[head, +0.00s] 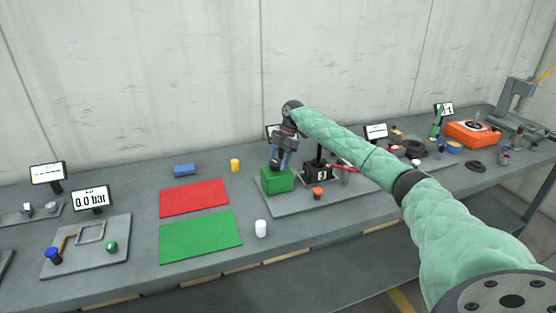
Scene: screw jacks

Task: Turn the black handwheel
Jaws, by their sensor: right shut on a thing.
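My right gripper (275,163) points down onto the top of a green block-shaped jack (278,180) on a grey plate. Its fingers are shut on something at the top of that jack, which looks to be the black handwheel. The fingers and wrist hide the handwheel almost wholly, so its angle cannot be told. Just right of the green jack stands a black block (319,172) with a white marking on its front. My left gripper is not in view.
The grey plate (300,207) also bears an orange-topped knob (318,192) and a red-handled part (347,168). Red (194,198) and green (200,237) mats lie to the left. A pale wall (150,80) rises close behind the table.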

